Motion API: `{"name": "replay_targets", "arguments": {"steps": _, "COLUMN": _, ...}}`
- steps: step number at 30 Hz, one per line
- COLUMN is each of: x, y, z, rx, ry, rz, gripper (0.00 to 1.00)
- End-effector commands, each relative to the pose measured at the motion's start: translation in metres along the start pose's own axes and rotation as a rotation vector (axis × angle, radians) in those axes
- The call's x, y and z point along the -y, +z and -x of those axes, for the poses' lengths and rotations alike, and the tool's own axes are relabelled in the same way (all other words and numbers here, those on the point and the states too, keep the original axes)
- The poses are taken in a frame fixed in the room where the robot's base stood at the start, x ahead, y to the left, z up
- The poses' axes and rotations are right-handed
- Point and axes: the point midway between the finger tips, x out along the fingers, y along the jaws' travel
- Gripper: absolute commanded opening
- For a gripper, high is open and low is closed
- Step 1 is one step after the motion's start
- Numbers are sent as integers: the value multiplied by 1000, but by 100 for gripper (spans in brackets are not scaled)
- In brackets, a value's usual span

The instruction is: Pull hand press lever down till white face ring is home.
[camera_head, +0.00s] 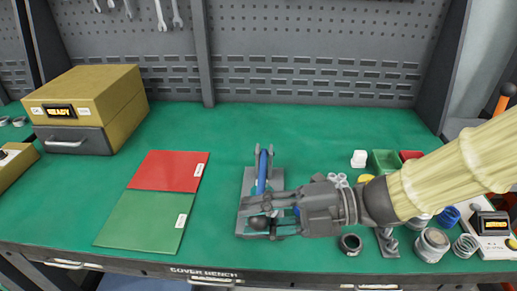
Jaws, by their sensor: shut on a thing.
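The hand press stands on a grey base plate (248,180) near the middle of the green bench. Its blue post (262,172) rises at the back of the plate. My gripper (262,212) reaches in from the right over the front of the press. It is shut on the lever, whose dark round knob (258,223) shows between the fingers. The lever end is low, near the front of the plate. The gripper hides most of the press's working area. I cannot make out the white face ring or how it sits.
A red and green mat (142,220) lies to the left, clear of the press. A yellow tester box (90,95) stands at the back left. Springs, rings and small parts crowd the right, with a dark ring (350,243) close below my gripper. The pegboard (310,60) closes off the back.

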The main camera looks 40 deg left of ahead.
Motion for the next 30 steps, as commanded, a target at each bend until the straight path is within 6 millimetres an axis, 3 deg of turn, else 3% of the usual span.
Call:
{"name": "replay_targets", "arguments": {"steps": 2, "x": 0, "y": -1, "z": 0, "rx": -1, "ry": 0, "rz": -1, "gripper": 0}}
{"name": "replay_targets", "arguments": {"steps": 3, "x": 0, "y": -1, "z": 0, "rx": -1, "ry": 0, "rz": -1, "gripper": 36}}
{"name": "replay_targets", "arguments": {"steps": 5, "x": 0, "y": -1, "z": 0, "rx": -1, "ry": 0, "rz": -1, "gripper": 46}}
{"name": "replay_targets", "arguments": {"steps": 19, "x": 0, "y": 0, "z": 9, "rx": 1, "ry": 1, "rz": 1, "gripper": 47}}
{"name": "replay_targets", "arguments": {"steps": 30, "x": 0, "y": 0, "z": 72, "rx": 3, "ry": 1, "rz": 1, "gripper": 47}}
